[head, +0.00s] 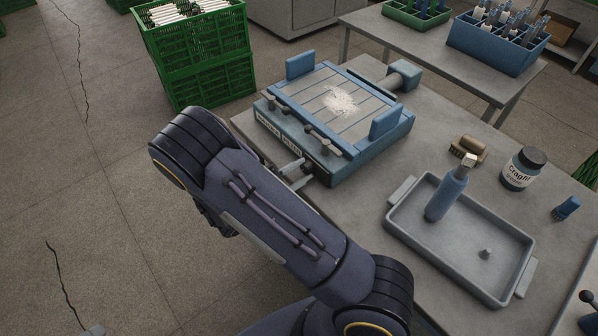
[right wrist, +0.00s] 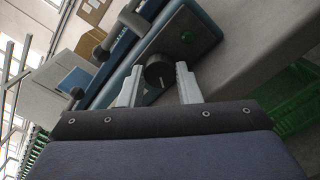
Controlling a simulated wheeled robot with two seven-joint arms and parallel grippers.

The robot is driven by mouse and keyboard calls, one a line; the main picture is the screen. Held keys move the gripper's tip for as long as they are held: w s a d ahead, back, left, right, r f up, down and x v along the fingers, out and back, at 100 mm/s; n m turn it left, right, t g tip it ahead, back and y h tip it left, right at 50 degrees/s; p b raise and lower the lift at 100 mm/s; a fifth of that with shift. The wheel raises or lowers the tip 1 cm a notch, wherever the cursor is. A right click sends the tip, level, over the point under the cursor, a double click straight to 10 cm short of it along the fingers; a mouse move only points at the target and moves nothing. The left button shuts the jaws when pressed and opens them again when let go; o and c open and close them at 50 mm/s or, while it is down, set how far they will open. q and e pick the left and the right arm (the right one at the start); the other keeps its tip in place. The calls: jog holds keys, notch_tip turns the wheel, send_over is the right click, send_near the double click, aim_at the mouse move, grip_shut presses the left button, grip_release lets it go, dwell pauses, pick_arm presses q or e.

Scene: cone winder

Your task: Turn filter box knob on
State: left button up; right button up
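The filter box (head: 318,146) is a blue and grey box on the table in the head view, with a pale powder heap on its slatted top. In the right wrist view its front panel (right wrist: 137,80) carries a dark round knob (right wrist: 160,70) with a short white mark. My right gripper (head: 296,174) is at the box's front side. In the right wrist view its two fingers (right wrist: 159,80) stand apart on either side of the knob, with narrow gaps showing.
A brush (head: 467,149), a labelled jar (head: 523,169) and a small blue item (head: 566,208) lie nearby. Green crates (head: 205,70) stand on the floor behind. The floor at left is clear.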

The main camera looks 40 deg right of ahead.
jog(key=o, duration=0.4)
jog(key=shift+o, duration=0.2)
jog(key=shift+f, duration=0.1)
